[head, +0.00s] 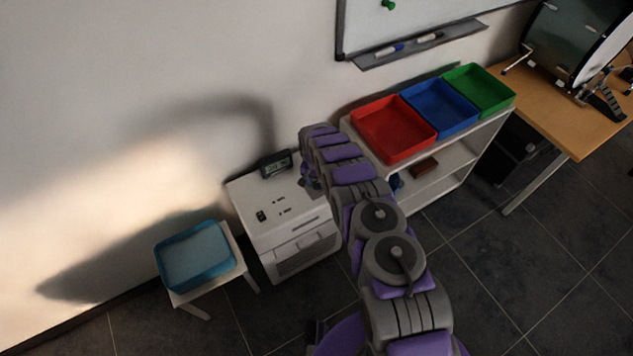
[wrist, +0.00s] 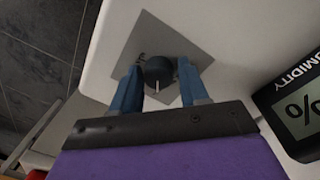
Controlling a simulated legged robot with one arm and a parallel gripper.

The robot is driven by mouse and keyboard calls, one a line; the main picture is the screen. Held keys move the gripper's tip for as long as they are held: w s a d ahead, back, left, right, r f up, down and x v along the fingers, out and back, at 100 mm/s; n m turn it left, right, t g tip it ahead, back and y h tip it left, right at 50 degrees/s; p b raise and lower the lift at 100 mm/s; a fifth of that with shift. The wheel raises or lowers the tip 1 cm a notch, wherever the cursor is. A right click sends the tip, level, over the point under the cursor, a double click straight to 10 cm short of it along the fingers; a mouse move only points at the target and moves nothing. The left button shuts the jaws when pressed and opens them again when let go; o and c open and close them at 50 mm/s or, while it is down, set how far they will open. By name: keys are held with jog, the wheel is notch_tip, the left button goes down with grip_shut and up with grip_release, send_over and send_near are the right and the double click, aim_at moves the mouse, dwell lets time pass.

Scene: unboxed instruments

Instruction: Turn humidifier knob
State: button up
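The humidifier (head: 276,225) is a white box standing against the wall, with small dark controls on its top. In the wrist view, its round black knob (wrist: 158,69) with a white pointer line sits on a grey diamond-shaped plate (wrist: 143,31) on the white top. My gripper (wrist: 158,85) is at the knob, its two blue fingers apart, one on each side of it. I cannot tell whether the fingers touch the knob. In the head view, my arm hides the knob and most of my gripper.
A black humidity display (head: 276,165) stands at the back of the humidifier; it also shows in the wrist view (wrist: 300,105). A blue tray (head: 195,256) on a stool is at left. Red (head: 393,130), blue (head: 440,107) and green (head: 479,90) trays sit on a white shelf at right.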

aim_at(314, 183)
jog(key=shift+o, duration=1.3)
jog(key=shift+r, duration=0.1)
notch_tip(314, 183, up, 17)
jog(key=p, duration=0.3)
jog(key=shift+w+a, duration=0.2)
jog(key=shift+a, duration=0.25)
